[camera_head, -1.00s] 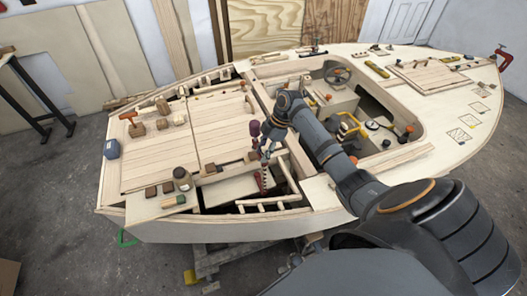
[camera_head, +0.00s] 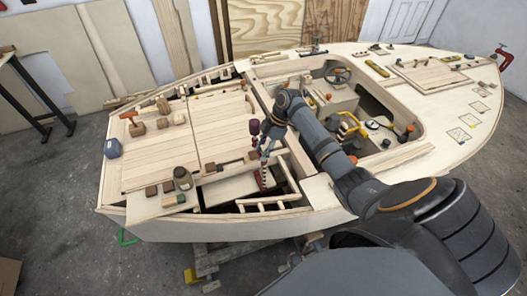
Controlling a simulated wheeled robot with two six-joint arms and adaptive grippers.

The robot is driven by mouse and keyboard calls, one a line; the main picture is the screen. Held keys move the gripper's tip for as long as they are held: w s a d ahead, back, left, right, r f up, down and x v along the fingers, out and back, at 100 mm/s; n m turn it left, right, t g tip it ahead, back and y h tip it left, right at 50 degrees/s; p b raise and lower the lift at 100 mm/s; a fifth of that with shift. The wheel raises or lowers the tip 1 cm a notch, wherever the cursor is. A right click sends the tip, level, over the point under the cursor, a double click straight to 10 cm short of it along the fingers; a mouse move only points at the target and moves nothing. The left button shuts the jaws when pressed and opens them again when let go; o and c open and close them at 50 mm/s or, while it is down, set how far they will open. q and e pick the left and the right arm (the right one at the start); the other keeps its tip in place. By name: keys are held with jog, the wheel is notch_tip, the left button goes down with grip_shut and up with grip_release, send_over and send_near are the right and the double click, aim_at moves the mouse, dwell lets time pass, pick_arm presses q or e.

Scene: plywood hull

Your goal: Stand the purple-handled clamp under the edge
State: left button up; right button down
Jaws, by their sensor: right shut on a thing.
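The purple-handled clamp shows its purple handle (camera_head: 254,128) in the head view, upright just left of my right gripper. My right gripper (camera_head: 264,150) reaches in from the right over the opening near the hull's near edge (camera_head: 225,222). It is shut on the clamp, whose handle stands above the fingers. A dark red and pale striped part (camera_head: 264,178) shows below the fingers; I cannot tell whether it belongs to the clamp. The clamp's lower end and its contact with any edge are too small to make out. My left gripper is not in view.
A wooden rail frame (camera_head: 268,204) lies just in front of the gripper. Wooden blocks and a dark jar (camera_head: 182,178) stand to its left. The plank deck (camera_head: 165,155) is largely clear. A yellow-handled tool (camera_head: 352,125) lies to the right.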

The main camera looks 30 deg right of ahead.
jog(key=shift+w+d+b, duration=0.15)
jog(key=shift+w+b, duration=0.25)
jog(key=shift+w, duration=0.3)
jog(key=shift+w+d+f+b, duration=0.1)
jog(key=shift+w+d+b, duration=0.05)
jog(key=shift+w+b, duration=0.55)
jog(key=shift+w+d+b, duration=0.1)
jog(key=shift+w+b, duration=0.2)
jog(key=shift+w, duration=0.05)
